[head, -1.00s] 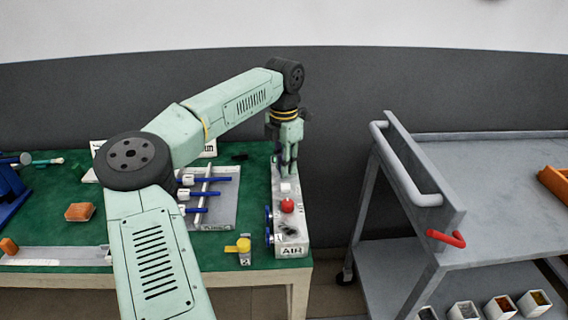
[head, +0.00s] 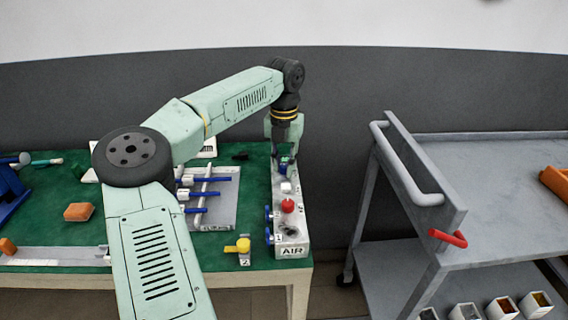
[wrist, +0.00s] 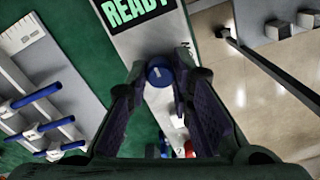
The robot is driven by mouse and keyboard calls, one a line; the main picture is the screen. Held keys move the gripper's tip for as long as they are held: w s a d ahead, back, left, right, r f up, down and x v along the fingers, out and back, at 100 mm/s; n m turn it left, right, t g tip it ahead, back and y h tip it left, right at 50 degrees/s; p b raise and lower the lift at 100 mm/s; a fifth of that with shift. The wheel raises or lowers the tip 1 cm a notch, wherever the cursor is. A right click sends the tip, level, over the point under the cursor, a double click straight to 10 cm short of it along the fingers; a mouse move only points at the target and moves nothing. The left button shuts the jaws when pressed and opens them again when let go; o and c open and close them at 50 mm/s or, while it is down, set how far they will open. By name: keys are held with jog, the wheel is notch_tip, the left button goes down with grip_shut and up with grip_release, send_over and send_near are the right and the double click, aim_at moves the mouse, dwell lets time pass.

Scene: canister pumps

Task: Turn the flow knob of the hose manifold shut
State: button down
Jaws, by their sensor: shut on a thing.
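A long white box (head: 291,251) marked AIR stands at the right end of the green table. A blue round knob (wrist: 160,72) on its top is between my fingertips. My gripper (head: 285,163) points down over the far part of the box; in the wrist view the gripper (wrist: 160,82) is shut on this knob. A READY display (wrist: 138,10) is beyond the knob. A red knob (head: 288,206) and a white block (head: 286,188) sit nearer on the box. I cannot tell from any label which part is the hose manifold.
A grey plate (head: 225,215) with blue-ended rods lies left of the box. A grey cart (head: 490,200) with a red handle stands right, across a gap.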

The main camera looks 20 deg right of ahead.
aim_at(284, 165)
dwell(0.3)
jog(key=c, duration=1.4)
grip_release()
notch_tip(284, 165, up, 12)
